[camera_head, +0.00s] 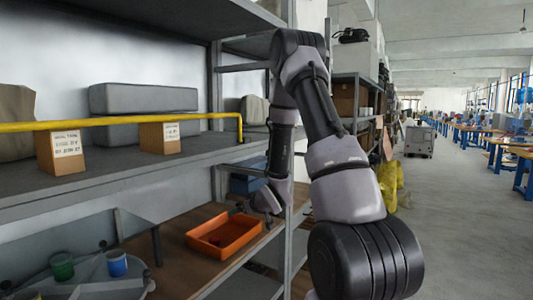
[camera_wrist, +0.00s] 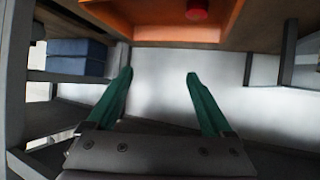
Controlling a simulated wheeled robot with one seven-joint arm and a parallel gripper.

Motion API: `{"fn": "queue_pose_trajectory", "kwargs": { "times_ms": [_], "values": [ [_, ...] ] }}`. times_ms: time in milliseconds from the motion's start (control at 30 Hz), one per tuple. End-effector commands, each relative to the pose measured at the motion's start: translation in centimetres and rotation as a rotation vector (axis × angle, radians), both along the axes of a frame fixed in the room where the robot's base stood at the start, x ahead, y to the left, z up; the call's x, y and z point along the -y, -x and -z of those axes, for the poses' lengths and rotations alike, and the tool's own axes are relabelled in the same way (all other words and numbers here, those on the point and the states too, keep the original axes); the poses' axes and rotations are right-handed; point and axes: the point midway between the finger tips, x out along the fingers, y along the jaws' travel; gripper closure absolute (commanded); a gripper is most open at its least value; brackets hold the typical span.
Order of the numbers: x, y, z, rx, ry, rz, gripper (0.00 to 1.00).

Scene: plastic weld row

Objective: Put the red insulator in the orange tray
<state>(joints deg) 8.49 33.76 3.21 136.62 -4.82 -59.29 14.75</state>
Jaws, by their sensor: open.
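The orange tray (camera_head: 241,246) lies on the brown lower shelf in the head view. In the wrist view its orange edge (camera_wrist: 150,32) shows at the top. A red round piece (camera_wrist: 197,9), which looks like the red insulator, is inside the tray, partly cut off by the frame top. In the head view it is only a dark reddish patch on the tray floor. My gripper (camera_wrist: 158,76) has two green fingers spread wide, with nothing between them. It is apart from the red piece, beside the tray's right end in the head view.
A green cup (camera_head: 62,267) and a blue cup (camera_head: 117,263) stand at the lower left. A yellow rail (camera_head: 120,121) runs along the upper shelf, with small cardboard boxes (camera_head: 160,138) behind it. A blue box (camera_wrist: 75,57) and shelf posts stand close left of my gripper.

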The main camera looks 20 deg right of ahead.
Motion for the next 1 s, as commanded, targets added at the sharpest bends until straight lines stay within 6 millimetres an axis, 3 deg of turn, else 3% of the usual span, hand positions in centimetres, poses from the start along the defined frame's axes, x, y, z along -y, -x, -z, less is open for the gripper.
{"fn": "queue_pose_trajectory", "kwargs": {
  "times_ms": [33,267,500,733,900,1000],
  "values": [
    [0.6,0.0,-2.9,-0.006,0.012,0.038,0.15],
    [2.7,3.5,-12.2,-0.115,0.004,0.217,0.15],
    [2.8,11.2,-20.4,-0.236,-0.088,0.362,0.15],
    [0.7,21.3,-25.7,-0.368,-0.238,0.431,0.15],
    [-1.4,27.9,-27.6,-0.456,-0.342,0.432,0.15],
    [-2.3,30.3,-28.1,-0.492,-0.381,0.426,0.15]
  ]
}}
